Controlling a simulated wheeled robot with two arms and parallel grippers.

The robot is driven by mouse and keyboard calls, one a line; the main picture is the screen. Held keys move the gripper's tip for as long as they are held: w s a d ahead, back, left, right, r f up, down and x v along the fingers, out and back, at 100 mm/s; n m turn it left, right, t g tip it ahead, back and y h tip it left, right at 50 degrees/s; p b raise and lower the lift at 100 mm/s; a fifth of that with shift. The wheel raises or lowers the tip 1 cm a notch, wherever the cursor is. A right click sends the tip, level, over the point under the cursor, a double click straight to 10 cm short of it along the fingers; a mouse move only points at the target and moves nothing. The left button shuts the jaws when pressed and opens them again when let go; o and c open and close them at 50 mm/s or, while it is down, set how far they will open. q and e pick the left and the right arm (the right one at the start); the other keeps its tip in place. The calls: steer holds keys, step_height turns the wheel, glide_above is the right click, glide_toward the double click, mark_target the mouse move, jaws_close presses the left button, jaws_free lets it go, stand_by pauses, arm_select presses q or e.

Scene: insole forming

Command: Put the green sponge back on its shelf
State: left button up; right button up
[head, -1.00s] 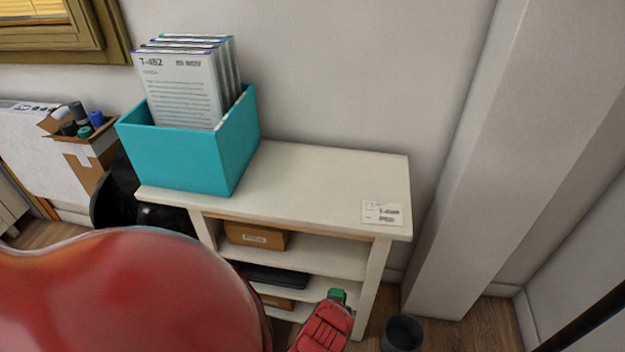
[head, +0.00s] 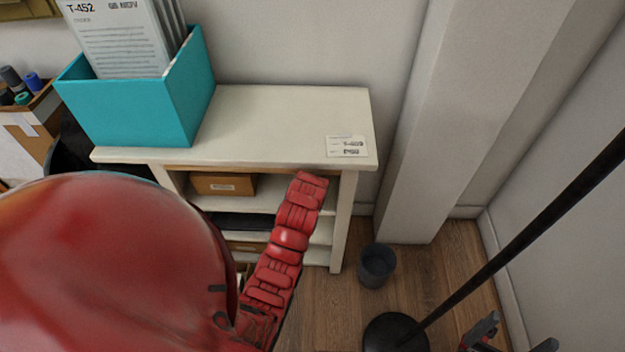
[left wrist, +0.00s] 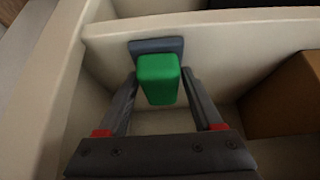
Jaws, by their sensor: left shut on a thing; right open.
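The green sponge (left wrist: 158,78) is between the fingers of my left gripper (left wrist: 160,84) in the left wrist view. The left gripper is shut on it and holds it at the opening of a pale shelf compartment. A flat blue-grey piece shows just behind the sponge. In the head view my red left arm reaches to the right end of the cream shelf unit (head: 262,122), and it hides the gripper and the sponge. My right gripper (head: 515,340) is open and empty at the bottom right of the head view, only partly in the picture.
A brown box (head: 222,184) stands on the upper shelf, and a box also shows on the right in the left wrist view (left wrist: 288,98). A teal bin (head: 185,100) of documents stands on top. A dark bin (head: 377,265) and a black pole (head: 520,220) stand to the right.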

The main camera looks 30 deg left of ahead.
arm_select(q)
steer(key=shift+w+a+f, duration=0.1)
steer(key=shift+w+f, duration=0.05)
steer(key=o, duration=1.2)
steer(key=shift+s+r, duration=0.2)
steer(key=shift+r, duration=0.25)
steer(key=v, duration=0.2)
steer(key=shift+s+d+r, duration=0.1)
steer(key=shift+d+r, duration=0.15)
steer(key=s+d, duration=0.6)
steer(key=s, duration=0.4)
steer(key=shift+f+p, duration=0.15)
steer(key=shift+p, duration=0.2)
